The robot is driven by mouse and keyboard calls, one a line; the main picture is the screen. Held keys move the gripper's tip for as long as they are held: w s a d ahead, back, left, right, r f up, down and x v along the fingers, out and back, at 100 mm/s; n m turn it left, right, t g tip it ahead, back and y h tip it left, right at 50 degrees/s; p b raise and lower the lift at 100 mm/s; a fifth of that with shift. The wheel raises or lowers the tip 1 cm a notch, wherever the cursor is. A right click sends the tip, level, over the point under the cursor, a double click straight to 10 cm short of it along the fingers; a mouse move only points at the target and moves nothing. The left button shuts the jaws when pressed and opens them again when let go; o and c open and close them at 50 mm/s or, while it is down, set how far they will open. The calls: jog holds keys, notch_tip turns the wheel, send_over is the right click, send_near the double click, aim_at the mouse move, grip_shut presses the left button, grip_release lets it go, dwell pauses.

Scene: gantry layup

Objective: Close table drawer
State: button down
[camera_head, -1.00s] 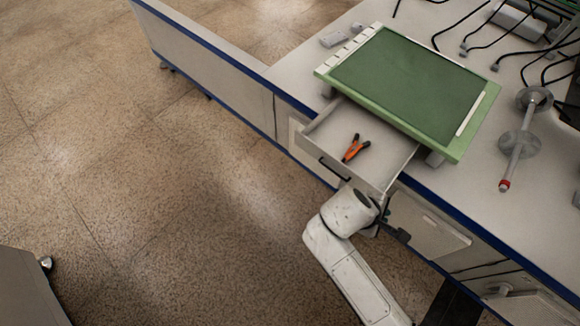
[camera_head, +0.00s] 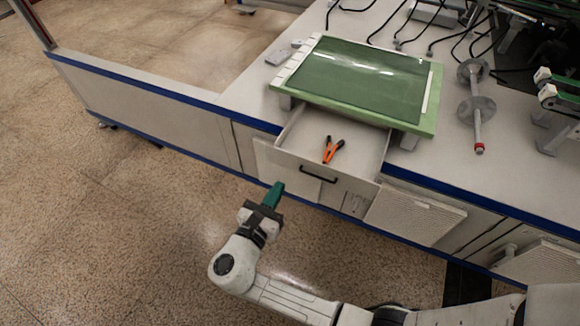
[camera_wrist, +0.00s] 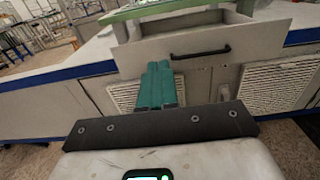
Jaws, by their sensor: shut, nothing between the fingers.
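The table drawer (camera_head: 345,186) is pulled out from under the green-framed board, and its inside shows. Its dark handle (camera_head: 318,174) is on the front face. Orange-handled pliers (camera_head: 333,150) lie in the drawer. My gripper (camera_head: 275,190) has green fingers, pressed together and empty. It is in front of the drawer, left of the handle in the head view, apart from the drawer front. In the wrist view the green fingers (camera_wrist: 160,68) point toward the drawer front (camera_wrist: 190,45), and the handle (camera_wrist: 200,52) shows to their right.
A green-framed board (camera_head: 360,80) rests on the white table (camera_head: 245,95) above the drawer. Vented panels (camera_head: 415,215) stand out below the tabletop to the right. A metal rod with discs (camera_head: 476,105) and cables lie on the table. The floor (camera_head: 120,220) at left is clear.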

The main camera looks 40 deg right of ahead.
aim_at(297, 158)
jog(key=b+x, duration=0.1)
jog(key=x, duration=0.8)
jog(key=shift+s, duration=0.1)
jog(key=b+x, duration=0.3)
jog(key=x, duration=1.4)
jog(key=shift+d+f, duration=0.1)
jog(key=shift+d, duration=0.1)
